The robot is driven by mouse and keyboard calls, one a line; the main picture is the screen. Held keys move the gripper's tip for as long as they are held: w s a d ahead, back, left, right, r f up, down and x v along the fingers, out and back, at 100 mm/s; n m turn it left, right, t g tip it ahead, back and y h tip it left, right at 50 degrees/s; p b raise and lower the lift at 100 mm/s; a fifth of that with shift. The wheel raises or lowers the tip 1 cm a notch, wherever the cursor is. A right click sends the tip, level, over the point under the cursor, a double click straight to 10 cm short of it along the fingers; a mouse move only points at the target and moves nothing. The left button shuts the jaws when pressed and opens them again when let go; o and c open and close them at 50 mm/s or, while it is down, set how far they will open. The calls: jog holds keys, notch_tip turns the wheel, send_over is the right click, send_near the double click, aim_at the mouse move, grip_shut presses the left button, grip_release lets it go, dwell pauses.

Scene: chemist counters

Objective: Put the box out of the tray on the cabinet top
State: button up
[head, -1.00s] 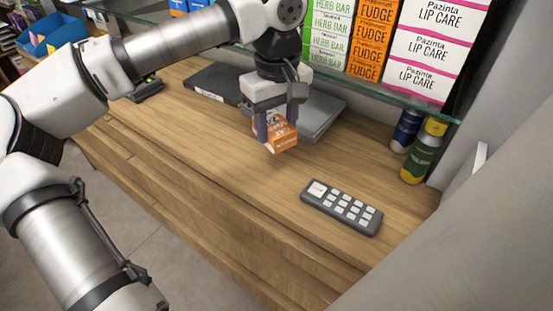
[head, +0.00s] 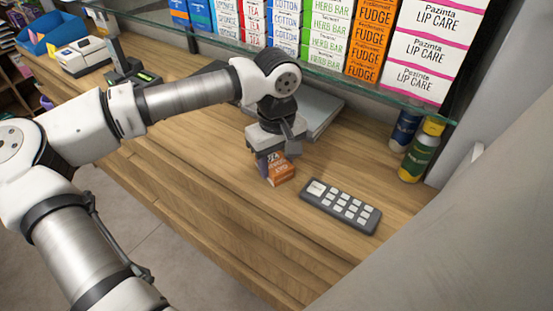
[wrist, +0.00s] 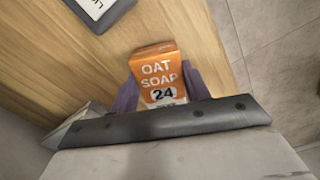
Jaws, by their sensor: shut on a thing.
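The box is orange and reads OAT SOAP 24. My gripper (head: 275,166) is shut on the box (head: 281,173), with its purple fingers on either side. The wrist view shows the box (wrist: 160,75) between the fingers. It is at or just above the wooden cabinet top (head: 215,180), left of a dark keypad; I cannot tell whether it touches the wood. A grey flat object (head: 322,112), possibly the tray, lies behind my gripper, partly hidden by my arm.
The dark keypad (head: 341,206) lies close to the right of the box. Two bottles (head: 423,150) stand at the back right under a glass shelf (head: 375,90) of product boxes. The wood left of the box is clear, and the counter's front edge drops to the floor.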

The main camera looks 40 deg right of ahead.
aim_at(277, 163)
jog(key=shift+f, duration=0.2)
jog(key=o, duration=1)
jog(key=shift+r, duration=0.15)
notch_tip(277, 163, up, 12)
jog(key=b, duration=0.1)
jog(key=shift+r, duration=0.1)
